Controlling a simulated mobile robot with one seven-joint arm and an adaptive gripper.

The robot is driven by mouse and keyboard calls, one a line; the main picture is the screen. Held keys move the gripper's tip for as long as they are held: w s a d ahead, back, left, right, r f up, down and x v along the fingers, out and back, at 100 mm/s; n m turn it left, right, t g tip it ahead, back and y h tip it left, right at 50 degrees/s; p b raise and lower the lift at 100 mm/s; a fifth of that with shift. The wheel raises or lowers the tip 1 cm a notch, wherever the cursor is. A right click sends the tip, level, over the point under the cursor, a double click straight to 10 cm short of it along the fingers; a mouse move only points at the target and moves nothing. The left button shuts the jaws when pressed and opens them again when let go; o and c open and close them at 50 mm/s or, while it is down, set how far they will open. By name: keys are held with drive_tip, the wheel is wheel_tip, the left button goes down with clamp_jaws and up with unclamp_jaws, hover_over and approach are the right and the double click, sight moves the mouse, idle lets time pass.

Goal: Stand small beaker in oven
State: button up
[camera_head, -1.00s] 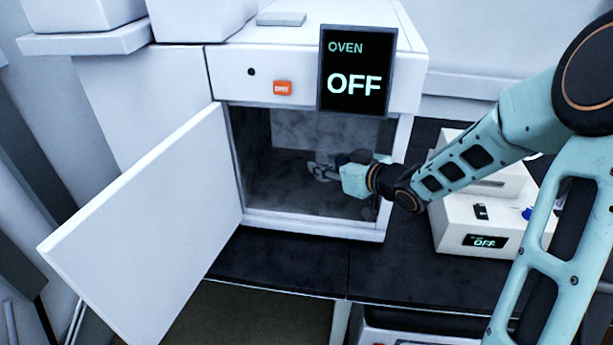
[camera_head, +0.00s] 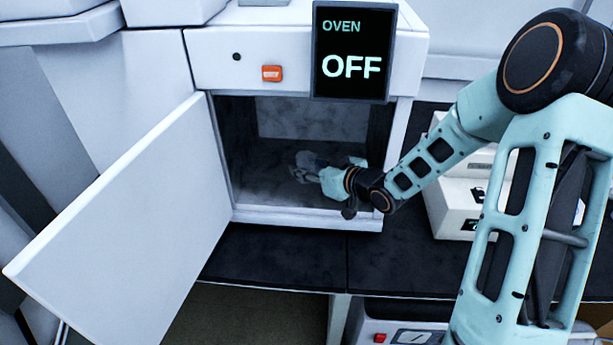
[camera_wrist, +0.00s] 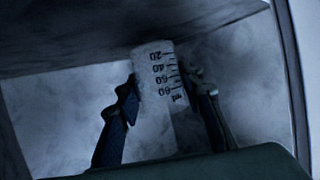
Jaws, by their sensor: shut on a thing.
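The small beaker (camera_wrist: 158,85) is a pale, clear vessel with dark graduation marks, which appear upside down in the wrist view. My gripper (camera_wrist: 165,95) is shut on it, one finger on each side. In the head view my gripper (camera_head: 308,167) is inside the oven (camera_head: 262,46), just above its floor, and the beaker there is too small and dim to make out. Whether the beaker touches the oven floor cannot be told. The oven door (camera_head: 125,220) stands wide open to the left. The oven display (camera_head: 352,52) reads OFF.
An orange switch (camera_head: 271,73) is on the oven front. A white instrument (camera_head: 450,205) stands on the dark bench (camera_head: 300,258) to the right, partly behind my arm. The oven's right wall and front sill are close to my wrist.

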drive_tip(key=shift+f, duration=1.45)
drive_tip(key=shift+f, duration=0.15)
drive_tip(key=o, duration=1.2)
drive_tip(key=shift+b, duration=0.3)
drive_tip(key=p+v, duration=0.1)
drive_tip(key=v, duration=1.1)
drive_tip(key=shift+p, duration=0.4)
